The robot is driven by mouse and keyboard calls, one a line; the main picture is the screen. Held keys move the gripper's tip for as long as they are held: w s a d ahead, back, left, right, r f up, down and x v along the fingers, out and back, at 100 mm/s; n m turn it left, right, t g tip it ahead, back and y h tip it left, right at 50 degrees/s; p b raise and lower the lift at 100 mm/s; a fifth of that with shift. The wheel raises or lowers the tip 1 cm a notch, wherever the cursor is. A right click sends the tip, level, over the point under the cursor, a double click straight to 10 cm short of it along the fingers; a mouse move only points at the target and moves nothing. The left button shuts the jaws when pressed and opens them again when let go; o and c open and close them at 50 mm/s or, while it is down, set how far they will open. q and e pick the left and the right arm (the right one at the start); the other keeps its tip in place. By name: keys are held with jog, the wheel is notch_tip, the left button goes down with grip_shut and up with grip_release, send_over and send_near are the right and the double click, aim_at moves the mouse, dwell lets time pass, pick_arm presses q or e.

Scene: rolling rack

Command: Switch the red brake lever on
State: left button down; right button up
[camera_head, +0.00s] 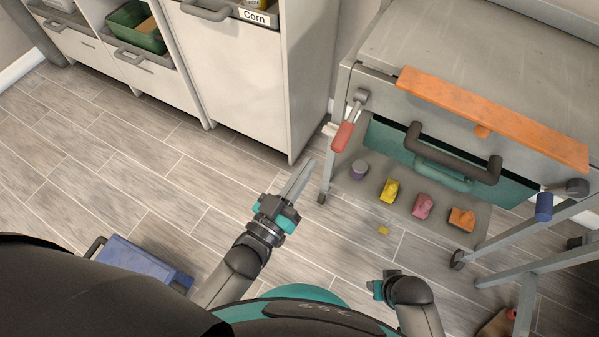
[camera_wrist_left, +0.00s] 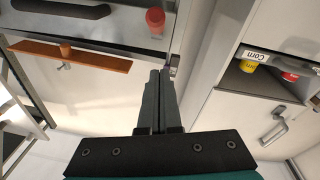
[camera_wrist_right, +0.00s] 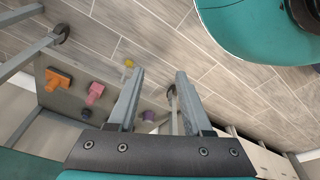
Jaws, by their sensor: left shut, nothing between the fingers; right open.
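The red brake lever (camera_head: 343,135) is on the left front corner of the rolling rack (camera_head: 455,45). Its grey arm slants from a pivot at the top down to the red grip. The grip also shows near the top of the left wrist view (camera_wrist_left: 155,20). My left gripper (camera_head: 309,164) is shut and empty, below and left of the lever, apart from it. Its closed fingertips (camera_wrist_left: 159,73) point toward the rack corner. My right gripper shows low in the head view, its fingers mostly hidden; the right wrist view shows it open and empty (camera_wrist_right: 159,73).
A blue lever (camera_head: 544,206) is on the rack's right side. An orange board (camera_head: 490,115) and a dark handle (camera_head: 455,152) are on the front. Several coloured objects lie on the lower shelf (camera_head: 400,212). A cabinet (camera_head: 235,75) stands left. A blue case (camera_head: 143,265) is on the floor.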

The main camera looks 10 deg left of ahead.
pick_arm(q)
jog(key=shift+v, duration=1)
pick_arm(e)
jog(key=shift+s+d+f, duration=0.15)
jog(key=shift+f, duration=0.2)
pick_arm(q)
jog(key=shift+f, duration=0.15)
jog(key=s+a+f+g+y+p, duration=0.2)
jog(key=s+a+f+g, duration=0.15)
jog(key=f, duration=0.55)
jog(key=s+a+f+g+y+p, duration=0.2)
jog(key=a+f+g+y, duration=0.15)
jog(key=f, duration=0.55)
jog(key=s+a+f+g+y+p, duration=0.1)
jog(key=s+a+f+g, duration=0.3)
jog(key=s, duration=0.4)
jog(key=s+a+f+g+y+p, duration=0.1)
jog(key=s+a+f+g, duration=0.3)
jog(key=s, duration=0.5)
notch_tip(320, 180, down, 2)
jog(key=shift+s+a+f+m+g+p, duration=0.1)
jog(key=shift+s+a+m+g+p, duration=0.25)
jog(key=shift+a, duration=0.85)
pick_arm(e)
jog(key=s+d+f, duration=0.5)
jog(key=s+d, duration=0.1)
jog(key=s, duration=0.3)
jog(key=shift+s+d+h, duration=0.25)
jog(key=shift+d+h, duration=0.05)
jog(key=shift+h, duration=0.1)
